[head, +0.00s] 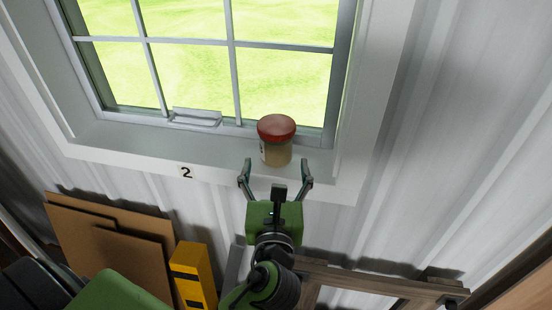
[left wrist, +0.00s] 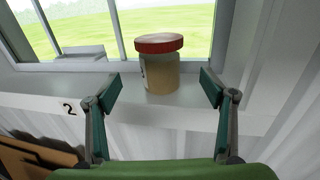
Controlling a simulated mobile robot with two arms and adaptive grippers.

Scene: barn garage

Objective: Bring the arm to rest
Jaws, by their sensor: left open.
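My left gripper (head: 276,172) is open and empty in the head view, just in front of the window sill. Its two fingers are spread apart and also show in the left wrist view (left wrist: 157,90). A jar with a red lid (head: 276,140) stands upright on the sill, beyond the fingertips. In the left wrist view the jar (left wrist: 160,72) appears between the open fingers and apart from them. My right gripper is in neither view.
The white window sill (head: 130,142) carries a label "2" (head: 187,172). Below stand brown boards (head: 130,250), a yellow object (head: 193,272) and a wooden frame (head: 385,285). Corrugated white wall (head: 450,150) lies to the right. The sill left of the jar is clear.

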